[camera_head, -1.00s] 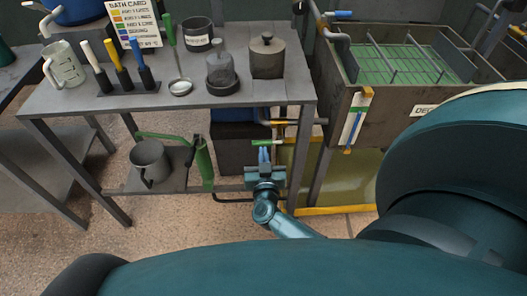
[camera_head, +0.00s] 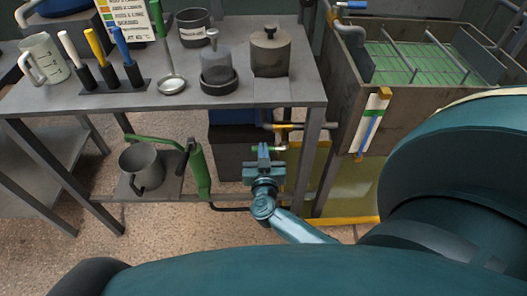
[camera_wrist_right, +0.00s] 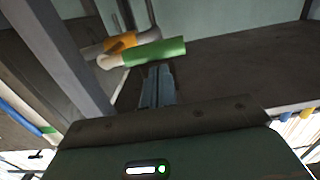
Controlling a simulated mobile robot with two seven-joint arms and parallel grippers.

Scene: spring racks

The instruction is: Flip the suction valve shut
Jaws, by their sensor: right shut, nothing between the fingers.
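A short lever with a green grip (camera_head: 254,149) and a pale end lies level under the bench, in front of a dark box. It also shows in the right wrist view (camera_wrist_right: 157,51), lying crosswise just beyond the fingertips. Behind it is a second lever with an orange-yellow part (camera_head: 284,127), also in the wrist view (camera_wrist_right: 121,42). No label shows which is the suction valve. My right gripper (camera_head: 263,151) is shut and empty, and its fingers overlap the green grip in the head view. In the wrist view its fingertips (camera_wrist_right: 158,68) are close below the grip; contact cannot be told. My left gripper is not in view.
The bench top (camera_head: 130,103) is above my right gripper, and a bench leg (camera_head: 309,150) stands just right of it. A green pump-like body (camera_head: 199,170) and a grey mug (camera_head: 142,166) are to the left. A tank (camera_head: 400,110) stands at the right.

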